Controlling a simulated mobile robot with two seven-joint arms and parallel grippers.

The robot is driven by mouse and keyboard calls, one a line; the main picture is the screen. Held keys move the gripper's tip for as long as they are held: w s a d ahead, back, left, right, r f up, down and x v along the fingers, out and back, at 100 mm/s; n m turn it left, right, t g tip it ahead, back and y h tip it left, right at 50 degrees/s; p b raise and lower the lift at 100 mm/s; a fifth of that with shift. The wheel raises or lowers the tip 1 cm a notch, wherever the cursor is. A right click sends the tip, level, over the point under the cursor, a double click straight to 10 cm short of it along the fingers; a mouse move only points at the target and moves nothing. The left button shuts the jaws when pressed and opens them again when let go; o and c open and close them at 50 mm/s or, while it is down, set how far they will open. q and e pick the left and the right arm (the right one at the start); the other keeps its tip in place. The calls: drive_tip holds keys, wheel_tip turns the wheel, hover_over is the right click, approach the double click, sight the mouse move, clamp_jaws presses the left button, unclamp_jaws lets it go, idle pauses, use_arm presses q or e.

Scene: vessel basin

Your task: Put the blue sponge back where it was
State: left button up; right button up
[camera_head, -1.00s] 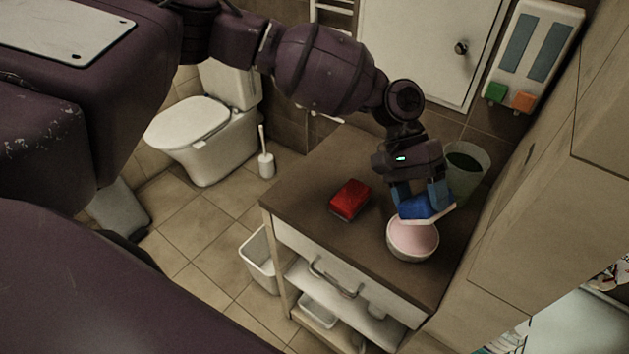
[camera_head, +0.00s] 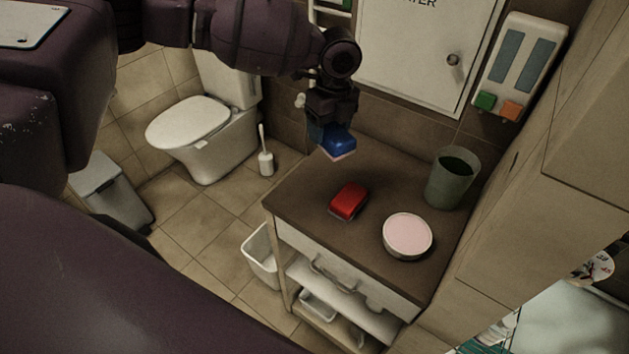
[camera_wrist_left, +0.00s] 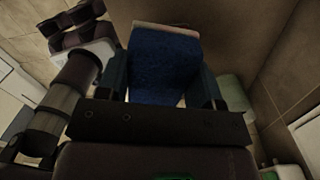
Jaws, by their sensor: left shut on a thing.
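The blue sponge (camera_head: 339,141) has a pale underside. My left gripper (camera_head: 330,132) is shut on it and holds it in the air, above the back left part of the brown cabinet top in the head view. In the left wrist view the sponge (camera_wrist_left: 164,66) sits between the two fingers of the left gripper (camera_wrist_left: 165,88). A red sponge (camera_head: 349,200) lies on the cabinet top (camera_head: 310,191). A bowl with pink content (camera_head: 408,236) stands to its right. My right gripper does not show.
A grey-green bucket (camera_head: 452,180) with dark content stands at the back right of the cabinet top. A dispenser (camera_head: 518,68) with green and orange parts hangs on the wall. A white wall door (camera_head: 425,55) is behind. A toilet (camera_head: 205,140) and brush (camera_head: 265,160) stand to the left.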

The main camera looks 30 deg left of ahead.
use_arm(q)
wheel_tip(320, 180, up, 3)
hover_over(312, 181)
drive_tip(key=shift+m+t+h, duration=0.3)
wheel_tip(312, 181, down, 20)
drive_tip(key=shift+r, duration=0.1)
drive_tip(key=o, duration=0.8)
drive_tip(key=shift+o, duration=0.2)
wheel_tip(312, 181, up, 12)
idle(0.4)
